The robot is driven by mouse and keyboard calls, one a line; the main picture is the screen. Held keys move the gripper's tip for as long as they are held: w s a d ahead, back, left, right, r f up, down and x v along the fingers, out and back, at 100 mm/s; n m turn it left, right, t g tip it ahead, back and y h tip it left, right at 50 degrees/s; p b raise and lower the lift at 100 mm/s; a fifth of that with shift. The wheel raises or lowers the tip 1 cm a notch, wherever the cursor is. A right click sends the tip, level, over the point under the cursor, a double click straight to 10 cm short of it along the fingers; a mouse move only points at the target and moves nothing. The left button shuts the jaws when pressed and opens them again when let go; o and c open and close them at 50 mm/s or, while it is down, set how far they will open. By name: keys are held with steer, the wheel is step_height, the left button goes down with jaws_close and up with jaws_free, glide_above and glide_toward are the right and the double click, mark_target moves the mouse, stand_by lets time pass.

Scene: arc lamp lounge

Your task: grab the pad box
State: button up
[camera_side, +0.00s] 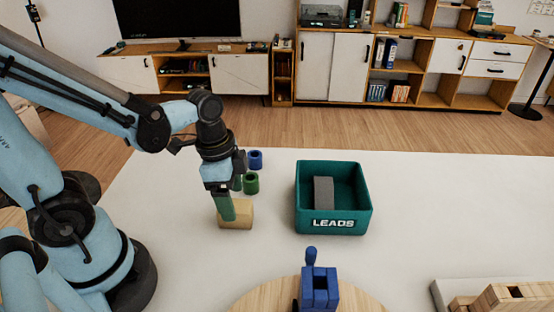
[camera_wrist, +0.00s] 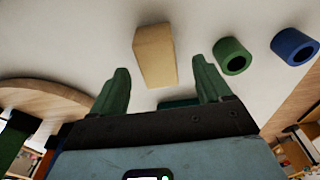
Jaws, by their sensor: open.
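A plain tan box (camera_side: 242,216), the thing that best fits the pad box, lies on the white table near the arm. It carries no readable label. My gripper (camera_side: 227,211) is just above it, pointing down, and a green finger covers part of the box in the side view. In the wrist view the tan box (camera_wrist: 155,55) appears beyond the fingertips, roughly in line with the gap between them. My gripper (camera_wrist: 160,84) is open there, with its two green fingers apart and nothing between them. I cannot tell the exact height of the tips over the box.
A teal LEADS bin (camera_side: 303,213) holding a grey block (camera_side: 323,192) stands right of the box. Green (camera_side: 251,183) and blue (camera_side: 255,160) hollow cylinders stand behind it. A round wooden board (camera_side: 262,297) with blue pieces (camera_side: 320,290) is in front. The table's right side is mostly clear.

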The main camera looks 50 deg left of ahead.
steer(key=shift+w+d+f, duration=0.1)
steer(key=shift+d+f, duration=0.05)
steer(key=shift+f, duration=0.8)
steer(key=shift+d+f, duration=0.1)
steer(key=shift+f, duration=0.8)
steer(key=c, duration=1)
steer(key=shift+c, duration=0.2)
steer(key=shift+r, duration=0.2)
